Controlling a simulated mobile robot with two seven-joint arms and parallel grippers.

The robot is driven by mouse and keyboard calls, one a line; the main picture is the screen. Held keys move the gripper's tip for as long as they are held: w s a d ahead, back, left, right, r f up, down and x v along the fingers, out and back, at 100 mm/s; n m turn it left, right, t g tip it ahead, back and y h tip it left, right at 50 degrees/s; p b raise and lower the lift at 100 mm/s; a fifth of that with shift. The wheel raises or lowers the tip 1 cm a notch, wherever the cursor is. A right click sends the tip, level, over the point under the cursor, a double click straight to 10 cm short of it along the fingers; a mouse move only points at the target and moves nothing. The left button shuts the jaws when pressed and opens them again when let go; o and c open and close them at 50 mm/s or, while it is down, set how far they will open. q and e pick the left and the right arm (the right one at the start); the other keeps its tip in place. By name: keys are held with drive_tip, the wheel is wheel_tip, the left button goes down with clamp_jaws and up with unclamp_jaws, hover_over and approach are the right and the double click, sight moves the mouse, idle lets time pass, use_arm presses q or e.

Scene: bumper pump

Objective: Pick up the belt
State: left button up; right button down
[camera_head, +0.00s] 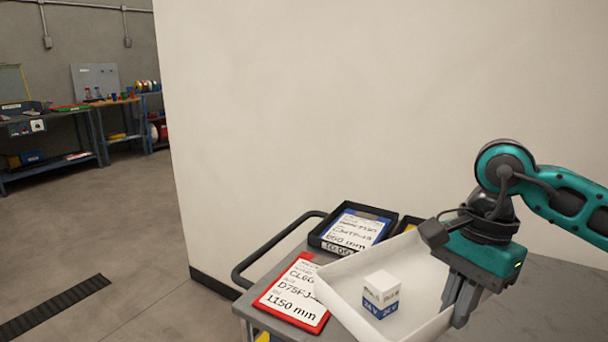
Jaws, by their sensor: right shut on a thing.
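I cannot make out a belt in this view. My right gripper (461,303) points down at the right side of a white tray (345,284) and is shut on its rim. The tray is tilted and overlaps the cart's other items. A small white and blue box (381,294) marked 24 V lies in it. A red tray (320,323) with a card reading 1150 mm lies left of the white tray. A black tray (318,239) with a blue-edged card sits behind it. My left gripper is not in view.
These trays are on a grey cart (262,310) with a dark handle (262,254) at its left. A pale wall (330,110) stands close behind. Open floor (110,225) lies to the left, with workbenches (75,130) far back. Another dark tray (408,222) is partly hidden.

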drive_tip(key=f+n, duration=0.2)
drive_tip(key=n, duration=0.1)
drive_tip(key=a+f+n+h, duration=0.1)
drive_tip(key=f+n, duration=0.1)
drive_tip(key=n, duration=0.1)
drive_tip(key=f+n, duration=0.2)
drive_tip(key=n, duration=0.2)
drive_tip(key=shift+a+f+g, duration=0.15)
drive_tip(key=shift+f+g, duration=0.25)
drive_tip(key=shift+s+f+n+h, duration=0.15)
drive_tip(key=shift+f+n+h, duration=0.15)
drive_tip(key=shift+f+n, duration=0.5)
